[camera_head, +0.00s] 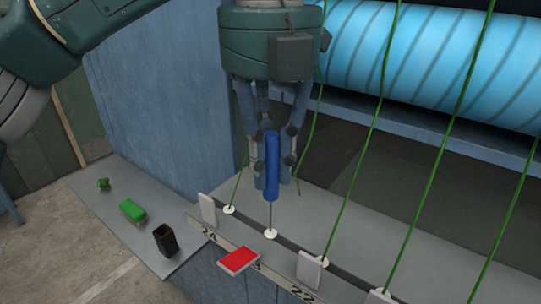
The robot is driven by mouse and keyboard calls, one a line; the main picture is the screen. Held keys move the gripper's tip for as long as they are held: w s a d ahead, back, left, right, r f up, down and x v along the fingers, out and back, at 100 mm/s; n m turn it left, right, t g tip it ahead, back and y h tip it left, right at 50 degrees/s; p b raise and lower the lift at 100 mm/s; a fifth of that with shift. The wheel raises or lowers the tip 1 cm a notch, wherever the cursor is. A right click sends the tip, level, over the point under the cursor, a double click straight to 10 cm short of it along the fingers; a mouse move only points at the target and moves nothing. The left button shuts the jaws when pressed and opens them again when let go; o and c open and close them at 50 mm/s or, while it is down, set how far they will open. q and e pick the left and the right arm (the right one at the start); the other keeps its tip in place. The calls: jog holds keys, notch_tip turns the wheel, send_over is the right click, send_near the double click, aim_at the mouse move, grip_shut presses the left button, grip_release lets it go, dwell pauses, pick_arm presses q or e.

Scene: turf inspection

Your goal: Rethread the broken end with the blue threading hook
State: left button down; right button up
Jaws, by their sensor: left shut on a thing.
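My left gripper (272,165) points down and is shut on the handle of the blue threading hook (271,178). The hook is upright, and its thin metal shank reaches down to a white ring-shaped eyelet (270,234) on the grey ledge. I cannot tell whether its tip is inside the eyelet or just above it. A loose green yarn end (312,130) hangs just right of the gripper and stops above the ledge. Its upper part passes behind the gripper. My right gripper is out of view.
Green yarns (367,150) run taut to neighbouring eyelets (324,262). White tabs (309,269) and a red tab (239,260) line the numbered strip. A blue roll (440,60) lies behind. A side shelf (105,221) bears a black cup (166,240) and green items (132,211).

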aim_at(271, 134)
pick_arm(q)
jog(key=shift+f+b, duration=1.25)
jog(key=shift+f, duration=0.35)
jog(key=shift+r, duration=0.1)
jog(key=shift+r+p, duration=3.2)
jog(key=shift+r, duration=0.5)
